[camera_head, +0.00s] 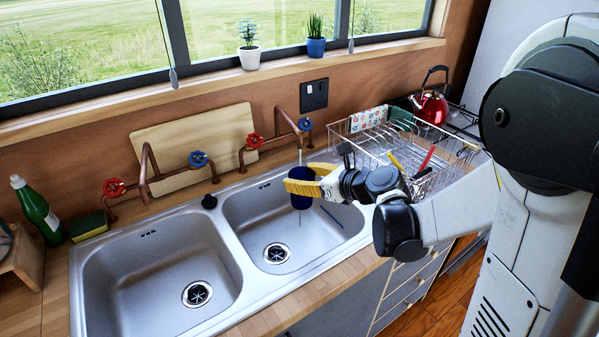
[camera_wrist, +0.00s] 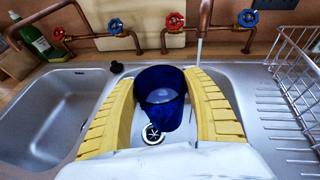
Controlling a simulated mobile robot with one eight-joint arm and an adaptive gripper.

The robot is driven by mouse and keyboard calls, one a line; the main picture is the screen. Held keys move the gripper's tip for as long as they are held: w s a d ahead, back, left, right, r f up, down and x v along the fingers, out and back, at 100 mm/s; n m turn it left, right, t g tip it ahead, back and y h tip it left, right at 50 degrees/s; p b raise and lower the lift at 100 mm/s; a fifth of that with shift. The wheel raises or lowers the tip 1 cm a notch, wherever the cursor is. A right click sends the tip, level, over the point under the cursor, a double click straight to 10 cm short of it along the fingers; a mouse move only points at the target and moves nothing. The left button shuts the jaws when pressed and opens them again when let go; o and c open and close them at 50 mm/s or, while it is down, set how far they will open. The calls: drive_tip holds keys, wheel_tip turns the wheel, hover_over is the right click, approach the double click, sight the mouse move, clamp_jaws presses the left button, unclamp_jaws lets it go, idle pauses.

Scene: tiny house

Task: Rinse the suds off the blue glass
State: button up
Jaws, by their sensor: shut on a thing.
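The blue glass (camera_head: 301,199) is held over the right sink basin. In the wrist view the dark blue glass (camera_wrist: 160,92) stands between my two yellow finger pads, roughly upright, its rim open at the top. A pale patch shows inside it; I cannot tell whether that is suds or water. My gripper (camera_head: 312,180) is shut on the glass. A thin water stream (camera_wrist: 199,50) falls from the right copper tap (camera_wrist: 205,18). In the wrist view it passes right of the glass and behind the right finger, so where it lands is hidden.
The left basin (camera_head: 165,265) is empty. A wire dish rack (camera_head: 375,150) stands right of the sink. A green bottle (camera_head: 38,208) and a sponge (camera_head: 88,226) are at the far left. Another copper tap with red and blue handles (camera_head: 198,159) stands behind the basins.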

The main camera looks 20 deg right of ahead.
drive_tip(key=s+r+p, duration=0.1)
drive_tip(key=s, duration=0.1)
drive_tip(key=s+a+r+p, duration=0.1)
drive_tip(key=r, duration=0.1)
drive_tip(key=shift+s+a+r, duration=0.15)
drive_tip(key=shift+s, duration=0.25)
drive_tip(key=shift+s+d+m+t+h, duration=0.2)
drive_tip(key=shift+d+m+t+h, duration=0.1)
drive_tip(key=shift+d+m+h, duration=0.25)
drive_tip(key=shift+s+d+m+t+h, duration=0.15)
drive_tip(key=shift+d+m+t+h, duration=0.2)
drive_tip(key=shift+m+h, duration=0.3)
